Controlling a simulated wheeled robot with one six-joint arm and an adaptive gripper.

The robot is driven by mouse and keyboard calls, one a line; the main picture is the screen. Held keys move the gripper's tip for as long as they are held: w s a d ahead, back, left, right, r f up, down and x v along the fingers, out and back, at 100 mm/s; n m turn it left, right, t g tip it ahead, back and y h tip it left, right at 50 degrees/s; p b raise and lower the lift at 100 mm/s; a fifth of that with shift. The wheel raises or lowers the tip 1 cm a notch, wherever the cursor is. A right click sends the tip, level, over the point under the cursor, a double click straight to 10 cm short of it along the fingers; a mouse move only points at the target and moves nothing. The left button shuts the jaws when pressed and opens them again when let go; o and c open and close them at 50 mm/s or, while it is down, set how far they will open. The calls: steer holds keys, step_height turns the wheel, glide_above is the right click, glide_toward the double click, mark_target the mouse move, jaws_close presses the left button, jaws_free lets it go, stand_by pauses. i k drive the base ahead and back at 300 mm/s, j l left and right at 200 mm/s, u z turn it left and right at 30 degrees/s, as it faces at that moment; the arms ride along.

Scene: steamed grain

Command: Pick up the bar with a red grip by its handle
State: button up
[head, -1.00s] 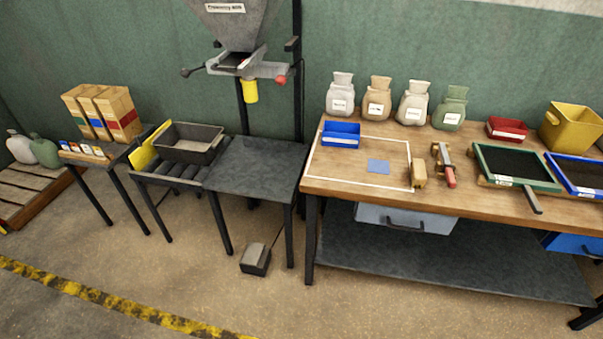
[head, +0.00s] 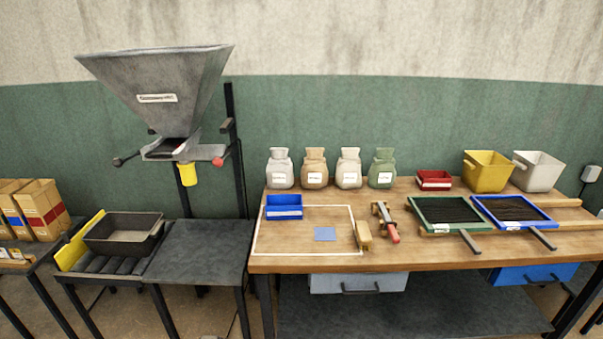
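The bar with a red grip (head: 386,219) lies on the wooden workbench (head: 440,257), right of the white outlined area. Its red handle (head: 393,236) points toward the bench's front edge, and its metal part runs back toward the sacks. It seems to rest on or in a small wooden holder, but the detail is too small to tell. A wooden block or brush (head: 363,235) stands close on its left, apart from the red handle. My gripper is not in view.
A green-framed sieve (head: 447,214) and a blue-framed sieve (head: 513,211) lie to the right, handles toward the front. Several sacks (head: 314,168) stand at the back. A blue tray (head: 284,207) sits at the left. A hopper (head: 160,90) rises over the dark table (head: 201,256).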

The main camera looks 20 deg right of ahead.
mark_target(389, 225)
steer(key=i+l, duration=0.35)
steer(key=i, duration=0.15)
steer(key=i+l, duration=0.35)
steer(key=i, duration=0.1)
